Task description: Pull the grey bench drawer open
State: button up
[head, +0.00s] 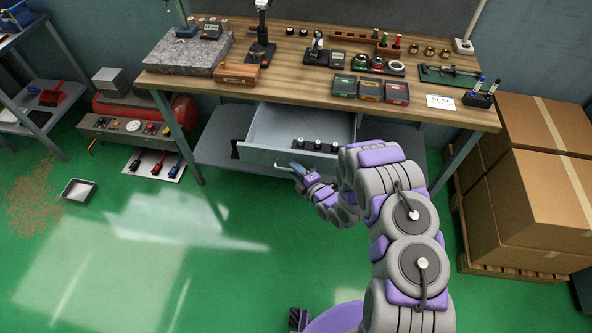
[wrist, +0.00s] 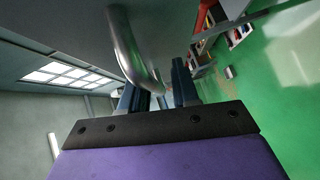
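The grey bench drawer (head: 294,131) stands pulled out from under the wooden bench in the head view. Its inside shows, with several small black items near the front right. My gripper (head: 295,168) is at the drawer's front, by the metal handle. In the wrist view the curved handle (wrist: 127,48) comes down to between the two dark fingers of my gripper (wrist: 160,88). The fingers are apart, one on each side of the bar, with a narrow gap seen beside the right one. Any contact lower down is hidden.
The wooden bench (head: 290,80) carries tools, boxes and a granite block (head: 187,52). A red compressor (head: 110,112) stands at left and cardboard boxes (head: 535,170) on a pallet at right. A small tray (head: 78,190) lies on the floor. The green floor before the drawer is clear at left.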

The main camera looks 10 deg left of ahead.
jog(key=shift+o, duration=0.4)
jog(key=shift+r, duration=0.15)
jog(key=shift+d, duration=0.1)
jog(key=shift+s+d+r, duration=0.1)
jog(key=shift+s+d, duration=0.1)
jog(key=shift+s, duration=0.05)
jog(key=p+v, duration=0.2)
jog(key=v, duration=1.4)
jog(key=shift+s+d+p, duration=0.15)
jog(key=shift+s+p, duration=0.1)
jog(key=shift+p, duration=0.1)
